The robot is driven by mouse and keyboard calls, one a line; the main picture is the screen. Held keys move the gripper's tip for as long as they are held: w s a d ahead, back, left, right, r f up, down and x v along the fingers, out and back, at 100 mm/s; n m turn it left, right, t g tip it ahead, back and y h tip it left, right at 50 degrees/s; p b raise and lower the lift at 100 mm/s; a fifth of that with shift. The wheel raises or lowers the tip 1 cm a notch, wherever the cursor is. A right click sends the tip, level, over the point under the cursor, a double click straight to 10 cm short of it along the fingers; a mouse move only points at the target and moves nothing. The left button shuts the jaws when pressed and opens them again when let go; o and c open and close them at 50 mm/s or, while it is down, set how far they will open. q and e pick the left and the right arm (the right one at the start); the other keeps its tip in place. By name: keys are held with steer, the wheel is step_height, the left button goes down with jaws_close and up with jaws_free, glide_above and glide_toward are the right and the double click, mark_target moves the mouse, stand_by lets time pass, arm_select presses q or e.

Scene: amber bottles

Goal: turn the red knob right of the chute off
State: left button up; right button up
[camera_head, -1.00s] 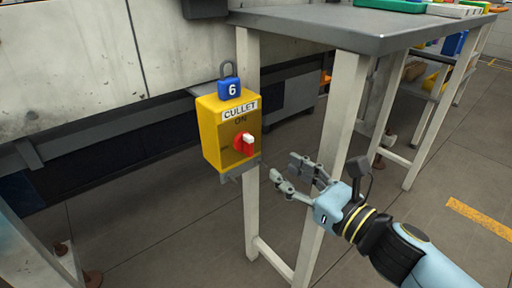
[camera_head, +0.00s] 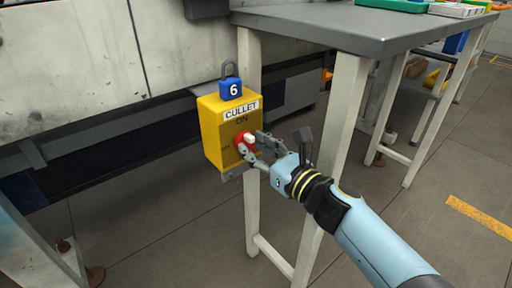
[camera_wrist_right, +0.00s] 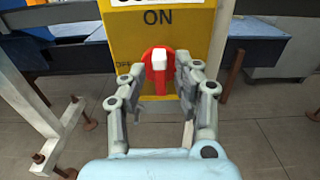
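The red knob (camera_head: 244,142) with a white tip sits on the front of a yellow box (camera_head: 213,131) labelled CULLET. In the right wrist view the knob (camera_wrist_right: 160,66) has its white tip up toward the word ON; OFF is printed to its left. My right gripper (camera_head: 256,146) is at the knob, partly covering it. In the right wrist view its fingers (camera_wrist_right: 159,80) are open, one on each side of the knob, with no clear contact visible. My left gripper is not in view.
A blue padlock (camera_head: 231,88) marked 6 is on top of the box. The box is beside a pale leg (camera_head: 249,215) of a grey-topped table (camera_head: 360,28). Another table leg (camera_head: 340,130) stands right of the gripper. Open floor lies at the lower right.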

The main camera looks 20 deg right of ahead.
jaws_close()
